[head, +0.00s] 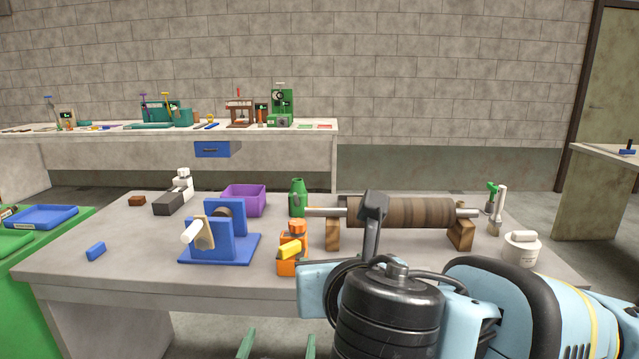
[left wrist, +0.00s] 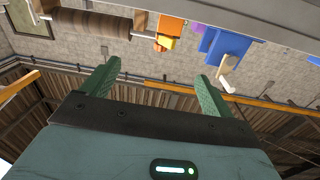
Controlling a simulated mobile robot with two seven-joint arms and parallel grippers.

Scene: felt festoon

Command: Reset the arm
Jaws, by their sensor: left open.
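My left gripper (head: 278,345) shows only by its two green fingertips at the bottom edge of the head view, in front of the table's near edge. In the left wrist view its fingers (left wrist: 158,72) stand wide apart with nothing between them. The gripper is open and empty, apart from the things on the table. A light-blue and black arm link of mine fills the lower right of the head view and hides part of the table. My right gripper is not in view.
The grey table (head: 110,240) holds a blue stand (head: 226,246), a purple bin (head: 243,200), a green bottle (head: 298,198), an orange block (head: 290,266), a brown roller (head: 400,212) and a white pot (head: 521,248). A blue block (head: 96,251) lies at left. The table's front left is mostly clear.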

